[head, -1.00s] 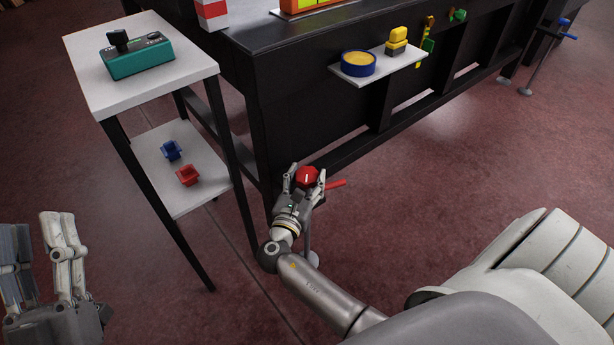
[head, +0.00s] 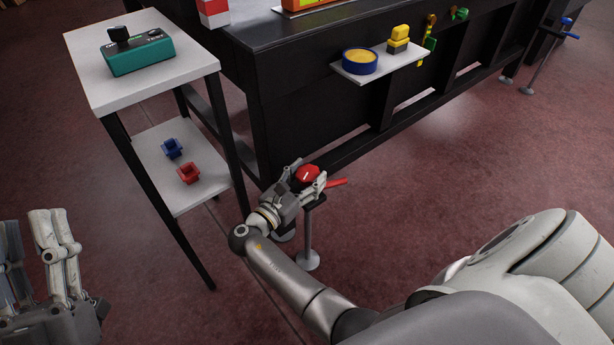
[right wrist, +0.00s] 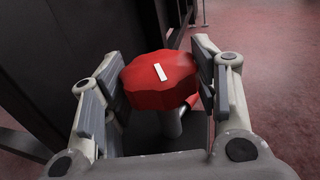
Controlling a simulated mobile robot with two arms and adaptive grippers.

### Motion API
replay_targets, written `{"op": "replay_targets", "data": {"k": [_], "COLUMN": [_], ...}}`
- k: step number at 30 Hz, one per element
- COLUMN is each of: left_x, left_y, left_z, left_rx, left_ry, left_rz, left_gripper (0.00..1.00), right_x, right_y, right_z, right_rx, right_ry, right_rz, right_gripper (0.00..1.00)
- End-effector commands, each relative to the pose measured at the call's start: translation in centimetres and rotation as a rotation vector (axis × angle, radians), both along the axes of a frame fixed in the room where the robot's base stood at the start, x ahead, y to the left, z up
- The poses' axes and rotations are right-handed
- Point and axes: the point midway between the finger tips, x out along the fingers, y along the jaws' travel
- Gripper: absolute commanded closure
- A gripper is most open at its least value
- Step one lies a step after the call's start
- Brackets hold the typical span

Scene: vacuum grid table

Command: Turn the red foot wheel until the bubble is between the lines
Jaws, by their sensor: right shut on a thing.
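The red foot wheel (head: 308,174) is a faceted knob with a white line mark on top, on a stand beside the black table's leg. It also shows in the right wrist view (right wrist: 160,80), its white mark tilted slightly to the left at the top. My right gripper (head: 306,178) is shut on the wheel, with one finger on each side of it; in the right wrist view both finger pads flank its rim. My left gripper (head: 35,250) is at the lower left, its fingers apart and empty. I cannot make out a bubble or its lines.
A red handle (head: 337,182) sticks out right of the wheel. A white side table (head: 85,75) carries a green box (head: 140,56); its lower shelf holds a blue bin (head: 172,149) and a red bin (head: 188,173). The black table (head: 290,70) stands behind.

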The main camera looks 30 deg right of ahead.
Motion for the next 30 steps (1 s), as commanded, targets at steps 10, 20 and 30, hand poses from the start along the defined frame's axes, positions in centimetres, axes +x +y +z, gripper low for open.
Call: {"op": "replay_targets", "data": {"k": [10,20,30], "left_x": [0.0,0.0,0.0], "left_y": [0.0,-0.1,0.0], "left_z": [0.2,0.1,0.1], "left_rx": [-0.001,-0.004,-0.002], "left_ry": [-0.006,-0.003,-0.002], "left_rz": [-0.001,-0.002,-0.001], "left_gripper": [0.6,0.6,0.6], "right_x": [0.0,0.0,0.0], "right_y": [0.0,0.0,0.0], "right_z": [0.0,0.2,4.9], "right_rx": [0.0,0.001,0.002], "right_ry": [-0.001,-0.002,-0.006], "right_rz": [0.001,0.001,0.001], "right_gripper": [0.23,0.23,0.23]}}
